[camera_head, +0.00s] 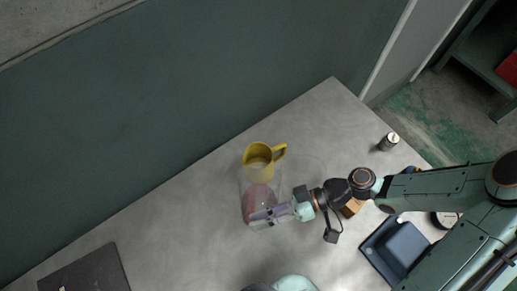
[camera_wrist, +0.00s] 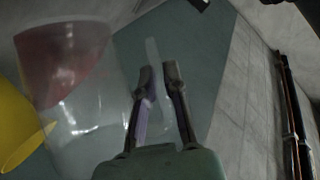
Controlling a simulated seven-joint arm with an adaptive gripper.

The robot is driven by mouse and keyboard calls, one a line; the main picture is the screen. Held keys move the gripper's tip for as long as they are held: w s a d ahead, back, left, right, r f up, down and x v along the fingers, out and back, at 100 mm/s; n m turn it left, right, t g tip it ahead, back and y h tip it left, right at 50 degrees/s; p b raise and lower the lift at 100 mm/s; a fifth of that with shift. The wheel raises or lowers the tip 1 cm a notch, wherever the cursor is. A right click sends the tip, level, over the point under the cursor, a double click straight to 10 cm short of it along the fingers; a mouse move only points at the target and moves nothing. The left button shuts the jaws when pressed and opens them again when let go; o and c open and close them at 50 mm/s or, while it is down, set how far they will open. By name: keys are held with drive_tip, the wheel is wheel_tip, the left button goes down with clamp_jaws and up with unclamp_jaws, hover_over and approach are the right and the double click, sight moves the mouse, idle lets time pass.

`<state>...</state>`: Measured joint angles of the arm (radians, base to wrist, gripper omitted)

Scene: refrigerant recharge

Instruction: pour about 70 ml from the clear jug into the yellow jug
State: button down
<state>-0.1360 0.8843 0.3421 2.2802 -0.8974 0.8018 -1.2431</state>
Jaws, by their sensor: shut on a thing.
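The clear jug (camera_head: 258,198) holds red liquid and is tilted, with its mouth toward the yellow jug (camera_head: 259,157). In the wrist view the clear jug (camera_wrist: 85,85) fills the left side, with the red liquid (camera_wrist: 62,55) toward its far end. The yellow jug (camera_wrist: 14,125) shows at the left edge there, beside the clear jug's rim. My gripper (camera_head: 268,213) is shut on the clear jug's handle; the fingers (camera_wrist: 158,88) also show in the wrist view. I cannot tell whether liquid is flowing, or how much is in the yellow jug.
A small metal can (camera_head: 389,142) stands at the right of the grey table (camera_head: 185,225). A dark blue tray (camera_head: 398,247) and a brown block (camera_head: 352,208) lie near my arm. A dark flat panel (camera_head: 85,272) lies front left. A wall runs behind; the table's middle left is clear.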

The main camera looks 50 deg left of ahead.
sight(261, 204)
drive_tip(key=shift+w+a+r+m+g+h, duration=0.15)
drive_tip(key=shift+w+a+r+m+g, duration=0.1)
drive_tip(key=shift+r+m, duration=0.25)
drive_tip(key=shift+w+a+r+m+g+h, duration=0.15)
drive_tip(key=shift+a+r+m, duration=0.15)
drive_tip(key=shift+r, duration=0.4)
drive_tip(key=shift+w+a+r+m+g+h, duration=0.1)
drive_tip(key=shift+w+a+r+m+g, duration=0.1)
drive_tip(key=shift+r+m, duration=0.3)
drive_tip(key=shift+r, duration=0.2)
drive_tip(key=shift+w+a+r+p, duration=0.1)
drive_tip(key=shift+a+r+p, duration=0.15)
drive_tip(key=shift+r+p, duration=0.1)
drive_tip(key=shift+w+a+r+m+g, duration=0.2)
drive_tip(key=shift+a+r+m+g, duration=0.15)
drive_tip(key=shift+m, duration=0.25)
drive_tip(key=shift+w+a+r+m+g+p, duration=0.15)
drive_tip(key=shift+w+a+r+m+p, duration=0.1)
drive_tip(key=shift+r+m, duration=0.15)
drive_tip(key=shift+w+a+r+m+g+p, duration=0.1)
drive_tip(key=shift+w+a+r+m+p, duration=0.1)
drive_tip(key=shift+r+m, duration=0.15)
idle(0.7)
